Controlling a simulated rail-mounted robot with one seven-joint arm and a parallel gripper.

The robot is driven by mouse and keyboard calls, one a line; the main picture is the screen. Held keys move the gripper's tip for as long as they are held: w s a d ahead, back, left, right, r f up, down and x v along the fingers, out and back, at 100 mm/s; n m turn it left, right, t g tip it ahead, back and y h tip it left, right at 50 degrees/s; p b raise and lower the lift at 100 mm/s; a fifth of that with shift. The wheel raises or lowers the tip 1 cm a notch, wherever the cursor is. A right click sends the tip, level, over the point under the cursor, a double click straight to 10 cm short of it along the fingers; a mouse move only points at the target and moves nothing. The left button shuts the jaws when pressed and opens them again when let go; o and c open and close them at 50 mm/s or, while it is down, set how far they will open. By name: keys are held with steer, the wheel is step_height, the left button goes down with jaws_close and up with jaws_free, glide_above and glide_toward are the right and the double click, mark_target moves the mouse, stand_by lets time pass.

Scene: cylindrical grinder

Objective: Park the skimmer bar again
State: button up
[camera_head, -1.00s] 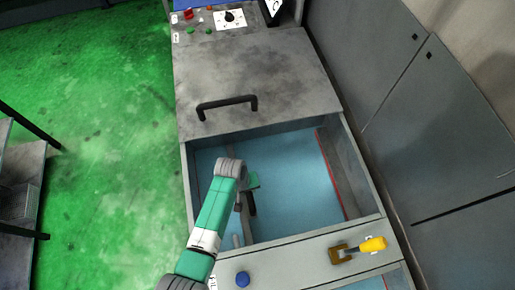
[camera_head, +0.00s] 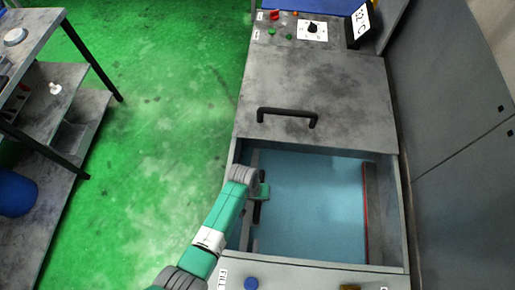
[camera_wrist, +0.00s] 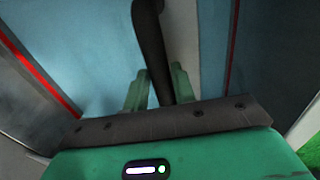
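The skimmer bar is a grey strip (camera_head: 250,228) along the left side of the open blue tank (camera_head: 310,205). Its black handle (camera_head: 257,212) stands at my gripper (camera_head: 262,190). In the wrist view the dark handle (camera_wrist: 152,45) runs down between the two green fingers of my gripper (camera_wrist: 158,92), with the pale strip (camera_wrist: 183,45) behind it. The fingers look closed on the handle, though their contact is partly hidden by the gripper body. A red-edged ledge (camera_head: 375,212) lines the tank's right side.
A grey lid with a black handle (camera_head: 287,115) covers the tank's far part. A control panel (camera_head: 300,30) and screen (camera_head: 360,22) stand beyond it. A blue knob (camera_head: 251,284) sits on the front rim. Shelving (camera_head: 85,115) stands left, across open green floor.

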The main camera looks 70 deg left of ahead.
steer(key=shift+o, duration=1.4)
step_height(320, 180, up, 8)
steer(key=s+p, duration=0.1)
steer(key=shift+s+a+f, duration=0.15)
steer(key=shift+s+a, duration=0.05)
steer(key=shift+a, duration=0.15)
